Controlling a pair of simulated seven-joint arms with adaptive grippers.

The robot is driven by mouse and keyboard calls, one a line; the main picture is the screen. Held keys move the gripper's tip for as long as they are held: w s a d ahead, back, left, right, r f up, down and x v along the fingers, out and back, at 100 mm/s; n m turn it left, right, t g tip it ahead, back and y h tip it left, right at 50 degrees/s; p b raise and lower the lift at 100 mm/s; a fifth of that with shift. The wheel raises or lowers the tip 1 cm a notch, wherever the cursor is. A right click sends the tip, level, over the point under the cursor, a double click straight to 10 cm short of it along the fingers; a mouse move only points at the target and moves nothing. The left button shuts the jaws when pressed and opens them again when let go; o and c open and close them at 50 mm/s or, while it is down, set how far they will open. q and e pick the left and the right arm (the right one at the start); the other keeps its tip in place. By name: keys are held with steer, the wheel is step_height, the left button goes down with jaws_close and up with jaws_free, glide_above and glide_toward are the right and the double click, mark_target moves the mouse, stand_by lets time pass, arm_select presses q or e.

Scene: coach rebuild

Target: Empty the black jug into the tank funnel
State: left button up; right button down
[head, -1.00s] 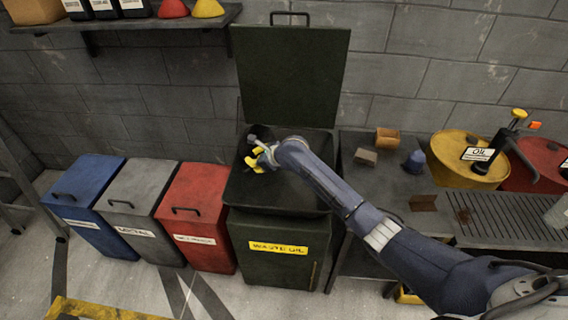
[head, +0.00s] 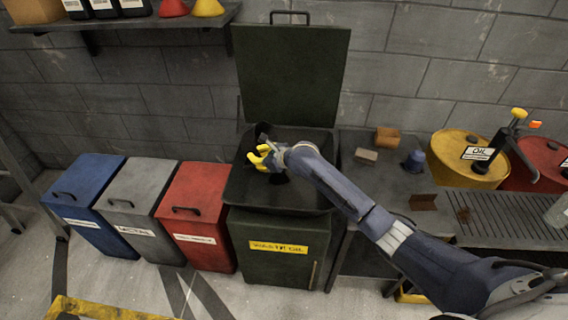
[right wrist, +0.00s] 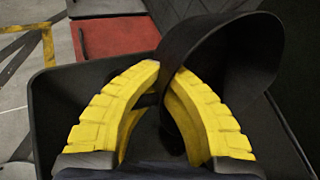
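My right gripper (head: 262,157) has yellow fingers and is over the wide black basin (head: 240,195) on the dark green tank labelled waste oil (head: 275,275). This basin looks like the tank funnel. In the right wrist view the yellow fingers (right wrist: 158,75) close around a narrow dark part of the black jug (right wrist: 225,60). The jug is tilted, with its round open rim facing the camera. In the head view the jug (head: 263,130) shows only as a small dark shape behind the fingers. I cannot see any liquid. My left gripper is not in view.
The tank's green lid (head: 290,75) stands open behind the basin. Blue (head: 85,190), grey (head: 140,200) and red (head: 200,205) bins stand to the left. A bench at right holds small parts, a yellow drum (head: 465,165) and a red drum (head: 545,165).

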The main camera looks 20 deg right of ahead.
steer(key=shift+s+d+r+m+t+y+p, duration=0.3)
steer(key=shift+d+r+t+y+p, duration=0.3)
steer(key=shift+t+y+p, duration=0.15)
stand_by(1.1)
steer(key=shift+s+d+r+t+y+p, duration=0.15)
steer(key=shift+s+d+t+y+p, duration=0.1)
steer(key=shift+d+y, duration=0.15)
steer(key=shift+s+d+r+t+y+p, duration=0.15)
steer(key=shift+s+d+t+y+p, duration=0.1)
steer(key=shift+d, duration=0.25)
stand_by(0.3)
steer(key=shift+s+d+r+m, duration=0.1)
steer(key=shift+d+m, duration=0.05)
steer(key=shift+m, duration=0.15)
steer(key=s+d+r+m+t+y+p, duration=0.1)
steer(key=s+d+r+m+t+y, duration=0.1)
steer(key=d+r+m+t, duration=0.35)
steer(key=s+d+r+m+t+y+p, duration=0.1)
steer(key=s+d+r+m+t+y, duration=0.1)
steer(key=r+t, duration=0.5)
steer(key=shift+w+a+f+n+g+h+b, duration=0.25)
steer(key=shift+w+a+f+n+g+h, duration=0.35)
steer(key=shift+a+f+n+g, duration=1.15)
steer(key=shift+w+a+f+n+g+h+b, duration=0.2)
steer(key=shift+w+a+f+n+g+h, duration=0.45)
steer(key=shift+f+g, duration=1.85)
steer(key=shift+w+a+f+n+g+h+b, duration=0.3)
steer(key=shift+w+a+f+n+g, duration=0.35)
steer(key=shift+a+f+n+g, duration=1.15)
